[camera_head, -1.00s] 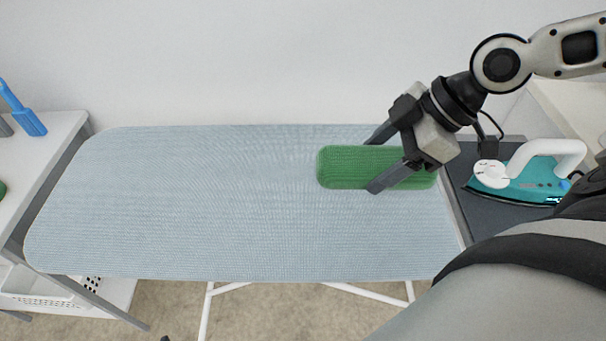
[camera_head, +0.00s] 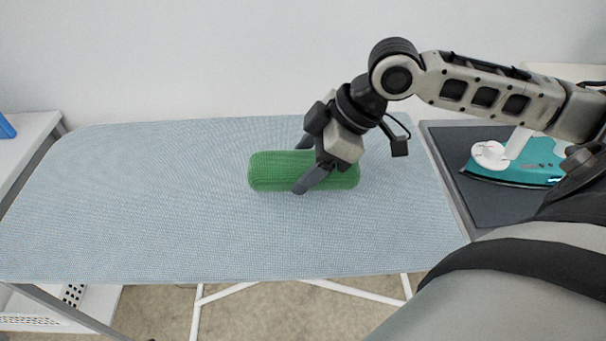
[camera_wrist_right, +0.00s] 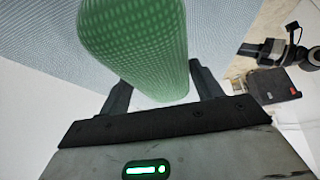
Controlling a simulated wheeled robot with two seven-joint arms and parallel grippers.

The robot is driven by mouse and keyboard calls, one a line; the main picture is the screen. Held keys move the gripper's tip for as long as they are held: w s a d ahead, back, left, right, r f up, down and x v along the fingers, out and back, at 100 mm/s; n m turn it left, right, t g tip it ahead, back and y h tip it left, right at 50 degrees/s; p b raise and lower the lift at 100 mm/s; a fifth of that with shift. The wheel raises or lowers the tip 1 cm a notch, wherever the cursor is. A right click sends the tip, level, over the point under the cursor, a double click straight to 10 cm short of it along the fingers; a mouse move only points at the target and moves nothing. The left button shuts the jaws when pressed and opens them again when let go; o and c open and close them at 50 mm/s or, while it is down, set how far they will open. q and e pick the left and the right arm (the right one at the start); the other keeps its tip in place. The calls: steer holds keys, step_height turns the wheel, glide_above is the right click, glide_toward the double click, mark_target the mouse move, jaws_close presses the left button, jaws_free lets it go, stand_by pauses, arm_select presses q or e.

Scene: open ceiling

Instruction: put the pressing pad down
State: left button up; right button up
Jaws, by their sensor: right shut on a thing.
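The pressing pad is a green, rounded, textured roll (camera_head: 272,172). In the head view it lies lengthwise left to right over the middle of the light blue ironing board (camera_head: 130,200). My right gripper (camera_head: 303,168) is shut on the pad near its right part, one finger at the far side and one at the near side. In the right wrist view the pad (camera_wrist_right: 135,40) reaches between the two fingers. I cannot tell whether the pad touches the board or is just above it. My left gripper is not in view.
A teal iron with a white handle (camera_head: 515,165) stands on a dark grey rest (camera_head: 490,205) right of the board. A white table (camera_head: 25,145) with a blue item (camera_head: 6,127) is at the left. The board's left half is clear.

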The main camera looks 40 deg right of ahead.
steer(key=shift+w+a+f, duration=0.1)
steer(key=shift+w+a, duration=0.05)
step_height(320, 180, down, 3)
steer(key=shift+f+b, duration=0.15)
steer(key=shift+b, duration=0.2)
steer(key=shift+a, duration=0.1)
steer(key=o, duration=1.2)
steer(key=shift+f, duration=0.1)
